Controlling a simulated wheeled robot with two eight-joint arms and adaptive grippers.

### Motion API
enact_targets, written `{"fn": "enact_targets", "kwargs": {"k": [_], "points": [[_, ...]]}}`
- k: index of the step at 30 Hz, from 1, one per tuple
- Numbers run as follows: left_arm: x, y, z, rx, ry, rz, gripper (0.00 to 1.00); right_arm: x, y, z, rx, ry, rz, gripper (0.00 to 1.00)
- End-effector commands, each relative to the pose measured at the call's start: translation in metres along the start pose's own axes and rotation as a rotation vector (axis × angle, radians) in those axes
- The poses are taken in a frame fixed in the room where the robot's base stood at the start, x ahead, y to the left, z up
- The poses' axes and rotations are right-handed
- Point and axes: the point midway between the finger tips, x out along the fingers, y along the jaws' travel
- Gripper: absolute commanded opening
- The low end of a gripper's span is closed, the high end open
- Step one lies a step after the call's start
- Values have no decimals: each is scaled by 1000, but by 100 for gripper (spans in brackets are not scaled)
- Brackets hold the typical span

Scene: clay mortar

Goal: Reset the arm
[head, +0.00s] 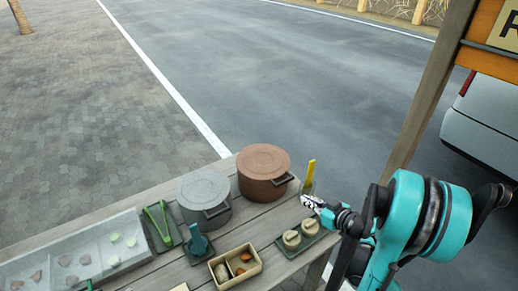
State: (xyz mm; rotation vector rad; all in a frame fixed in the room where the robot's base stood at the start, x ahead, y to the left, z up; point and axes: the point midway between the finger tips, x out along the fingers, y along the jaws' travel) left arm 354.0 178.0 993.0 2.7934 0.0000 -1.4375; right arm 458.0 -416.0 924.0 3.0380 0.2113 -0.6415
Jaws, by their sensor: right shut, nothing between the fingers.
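My right arm comes in from the right, and its gripper (312,202) is shut with nothing in it. It is over the right end of the wooden table (165,191), close to a yellow-handled tool (310,172) standing upright. I cannot tell whether the gripper touches the container around that tool. Below the gripper is a dark tray (290,252) with two round, pale lidded pieces (292,239). My left gripper is not in view.
A brown lidded pot (264,165) and a grey lidded pot (203,187) stand on the table. Green tongs (158,223), a teal tool (197,239), a divided wooden box (237,268) and a glassy case (75,258) lie nearer. A wooden post (430,95) rises at right.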

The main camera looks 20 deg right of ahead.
Motion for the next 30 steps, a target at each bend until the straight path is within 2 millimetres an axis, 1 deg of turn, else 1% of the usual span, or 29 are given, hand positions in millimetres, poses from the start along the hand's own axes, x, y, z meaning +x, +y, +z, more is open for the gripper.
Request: {"fn": "enact_targets", "kwargs": {"k": [5, 8, 11, 13, 15, 17, 18, 20, 21, 24, 27, 30], "points": [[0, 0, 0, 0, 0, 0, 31, 0, -2, -1, 2, -5, -3, 0], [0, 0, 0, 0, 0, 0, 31, 5, -16, -6, 16, -39, -23, 0], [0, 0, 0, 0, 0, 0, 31, 11, -46, -15, 46, -116, -56, 0], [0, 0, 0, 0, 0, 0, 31, 12, -75, -22, 71, -189, -77, 0], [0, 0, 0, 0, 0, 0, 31, 10, -104, -27, 91, -264, -85, 0], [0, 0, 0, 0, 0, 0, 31, 6, -128, -30, 104, -325, -85, 0], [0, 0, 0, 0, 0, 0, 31, 1, -143, -32, 109, -361, -80, 0], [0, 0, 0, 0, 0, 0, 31, -8, -164, -34, 114, -410, -67, 0], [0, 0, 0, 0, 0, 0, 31, -15, -177, -35, 116, -439, -57, 0], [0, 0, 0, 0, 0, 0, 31, -35, -206, -36, 113, -496, -19, 0], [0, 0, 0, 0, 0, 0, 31, -56, -228, -35, 104, -529, 22, 0], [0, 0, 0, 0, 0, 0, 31, -73, -241, -35, 94, -538, 59, 0]]}}
